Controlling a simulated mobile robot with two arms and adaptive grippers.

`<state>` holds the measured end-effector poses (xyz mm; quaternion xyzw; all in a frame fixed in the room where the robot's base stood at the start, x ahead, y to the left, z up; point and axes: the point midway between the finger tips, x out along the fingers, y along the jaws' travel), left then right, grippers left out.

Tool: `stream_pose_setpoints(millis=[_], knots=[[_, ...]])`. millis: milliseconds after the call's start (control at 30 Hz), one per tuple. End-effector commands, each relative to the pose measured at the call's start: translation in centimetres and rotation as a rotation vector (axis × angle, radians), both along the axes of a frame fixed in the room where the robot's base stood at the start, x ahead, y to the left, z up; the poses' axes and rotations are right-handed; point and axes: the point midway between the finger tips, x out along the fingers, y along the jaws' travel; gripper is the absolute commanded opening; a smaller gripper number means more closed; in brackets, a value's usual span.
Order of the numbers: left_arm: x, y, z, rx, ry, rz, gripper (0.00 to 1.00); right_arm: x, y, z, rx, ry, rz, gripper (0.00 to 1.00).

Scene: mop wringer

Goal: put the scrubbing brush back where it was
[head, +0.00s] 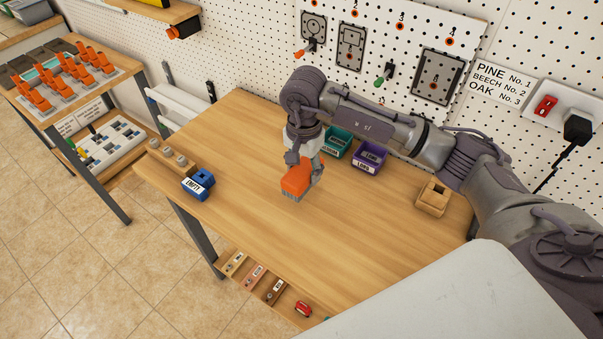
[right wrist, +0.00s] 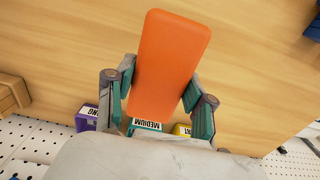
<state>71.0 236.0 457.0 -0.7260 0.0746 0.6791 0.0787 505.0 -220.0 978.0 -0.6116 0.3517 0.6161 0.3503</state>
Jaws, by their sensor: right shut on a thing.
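The scrubbing brush is an orange block (head: 296,180) with grey bristles pointing down, over the middle of the wooden workbench (head: 240,135). My right gripper (head: 303,161) comes down from above and is shut on the brush. In the right wrist view the orange back of the brush (right wrist: 168,62) sits between the two fingers of the gripper (right wrist: 158,95). I cannot tell whether the bristles touch the benchtop. My left gripper is not in view.
A teal bin (head: 337,143) and a purple bin (head: 369,157) stand at the bench's back. A blue bin labelled EMPTY (head: 198,185) is left, a wooden block (head: 433,197) right. A pegboard (head: 270,50) stands behind. The bench's front middle is clear.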

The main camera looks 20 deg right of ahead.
Motion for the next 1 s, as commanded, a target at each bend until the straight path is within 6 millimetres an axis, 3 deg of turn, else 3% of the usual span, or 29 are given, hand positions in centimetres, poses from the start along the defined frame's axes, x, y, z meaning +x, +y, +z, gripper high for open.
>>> stream_pose_setpoints(millis=[100,200,433,833,867,1000], knots=[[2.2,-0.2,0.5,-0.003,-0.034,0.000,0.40,0.8,0.2,-0.5,0.000,0.000,0.000,0.20],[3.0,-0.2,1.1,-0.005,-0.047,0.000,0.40,0.8,0.2,-1.4,-0.001,0.003,0.000,0.20],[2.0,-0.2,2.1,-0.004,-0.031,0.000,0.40,0.8,0.2,-4.3,0.001,0.001,0.000,0.20],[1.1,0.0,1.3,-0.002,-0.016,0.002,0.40,0.8,0.2,-5.0,0.000,-0.002,0.000,0.20],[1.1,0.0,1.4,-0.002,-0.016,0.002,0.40,0.8,0.2,-5.0,0.000,-0.001,0.000,0.55],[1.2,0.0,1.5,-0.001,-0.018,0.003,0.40,0.8,0.2,-4.9,0.000,-0.001,0.000,0.78]])
